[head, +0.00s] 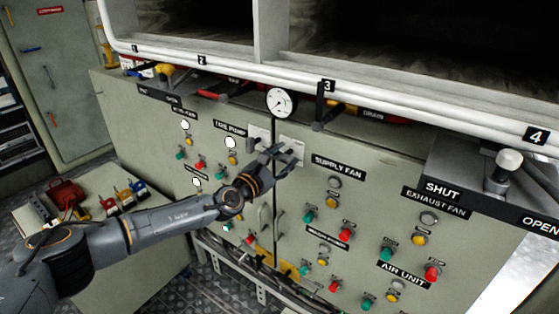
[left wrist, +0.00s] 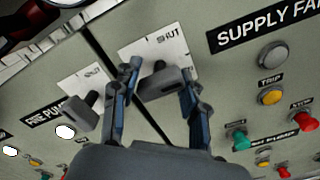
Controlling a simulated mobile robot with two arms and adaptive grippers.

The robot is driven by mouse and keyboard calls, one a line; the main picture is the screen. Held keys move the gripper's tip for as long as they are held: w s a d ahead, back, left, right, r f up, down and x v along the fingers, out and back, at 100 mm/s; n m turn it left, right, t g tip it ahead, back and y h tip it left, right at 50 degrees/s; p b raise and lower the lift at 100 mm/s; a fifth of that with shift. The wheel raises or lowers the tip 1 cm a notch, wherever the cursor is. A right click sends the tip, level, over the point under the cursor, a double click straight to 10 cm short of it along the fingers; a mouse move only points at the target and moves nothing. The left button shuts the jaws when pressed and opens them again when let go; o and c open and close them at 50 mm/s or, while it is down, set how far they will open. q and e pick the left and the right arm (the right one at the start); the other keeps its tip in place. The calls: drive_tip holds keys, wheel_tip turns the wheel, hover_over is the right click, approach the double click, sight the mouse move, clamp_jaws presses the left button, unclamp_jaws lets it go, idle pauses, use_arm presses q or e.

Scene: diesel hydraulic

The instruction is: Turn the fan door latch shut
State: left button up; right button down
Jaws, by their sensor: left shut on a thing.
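The fan door latch (left wrist: 165,84) is a dark grey handle on a white plate marked SHUT, left of the SUPPLY FAN label (head: 338,170). Its handle lies slanted, nearly crosswise, in the left wrist view. My left gripper (head: 281,154) is at this latch, with one finger on each side of the handle, shut on it. In the head view the gripper largely hides the latch. A second, similar latch (left wrist: 82,108) on its own SHUT plate sits to the left, across the door seam, on the fire pump side. My right gripper is not in view.
Buttons and lamps cover the panel doors (head: 375,200) around the latch. A round gauge (head: 281,102) and a white pipe rail (head: 300,84) run above. A SHUT/OPEN lever (head: 505,168) stands at the right. A red toolbox (head: 66,193) sits on the lower left cabinet.

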use_arm(q)
drive_tip(key=n, duration=0.6)
drive_tip(key=shift+f+n, duration=0.1)
drive_tip(key=shift+n, duration=0.2)
drive_tip(key=n, duration=0.9)
drive_tip(key=o, duration=0.7)
drive_tip(key=shift+n, duration=0.9)
drive_tip(key=o, duration=0.5)
drive_tip(key=shift+s+a, duration=0.1)
